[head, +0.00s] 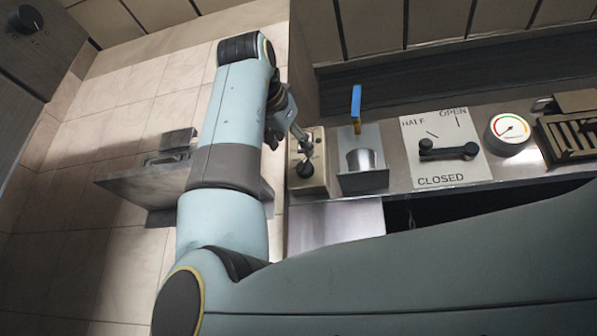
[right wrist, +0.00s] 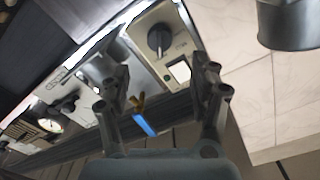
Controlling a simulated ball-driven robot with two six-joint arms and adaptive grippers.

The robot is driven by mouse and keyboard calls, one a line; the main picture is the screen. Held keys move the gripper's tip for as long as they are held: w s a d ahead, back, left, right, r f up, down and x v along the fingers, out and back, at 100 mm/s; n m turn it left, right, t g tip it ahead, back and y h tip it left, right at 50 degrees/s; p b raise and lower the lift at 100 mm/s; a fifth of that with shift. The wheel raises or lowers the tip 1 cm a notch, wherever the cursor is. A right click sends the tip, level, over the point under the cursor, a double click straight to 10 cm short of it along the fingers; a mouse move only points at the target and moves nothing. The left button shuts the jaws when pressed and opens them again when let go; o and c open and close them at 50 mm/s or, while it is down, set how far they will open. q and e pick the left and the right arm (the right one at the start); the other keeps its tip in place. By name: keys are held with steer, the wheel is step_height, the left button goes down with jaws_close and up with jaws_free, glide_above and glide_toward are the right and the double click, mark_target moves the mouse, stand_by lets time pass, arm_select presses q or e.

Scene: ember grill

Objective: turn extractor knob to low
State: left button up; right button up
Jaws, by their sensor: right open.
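A black knob (right wrist: 159,40) sits on a beige control box in the right wrist view. The box (head: 320,178) also shows in the head view, partly behind my right gripper. Another round black knob (head: 25,19) is on a dark panel at the top left of the head view. I cannot read which is marked for the extractor. My right gripper (head: 301,140) is over the beige box. In the right wrist view its fingers (right wrist: 165,88) are open and empty, apart from the knob, which lies beyond them. My left gripper is not in view.
A grey shelf (head: 125,184) juts from the tiles at left. My arm covers the foreground.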

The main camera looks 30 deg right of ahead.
mark_target(302, 165)
steer(key=p+x, duration=0.1)
steer(key=x, duration=0.7)
steer(key=shift+w+d, duration=0.3)
steer(key=shift+d, duration=0.1)
steer(key=shift+w+d+p, duration=0.15)
steer(key=shift+p, duration=0.15)
steer(key=shift+w+f, duration=0.1)
steer(key=shift+w, duration=0.05)
steer(key=c, duration=1.1)
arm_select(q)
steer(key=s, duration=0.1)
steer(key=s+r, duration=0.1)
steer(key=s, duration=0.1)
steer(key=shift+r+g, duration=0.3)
arm_select(e)
steer(key=shift+c, duration=0.2)
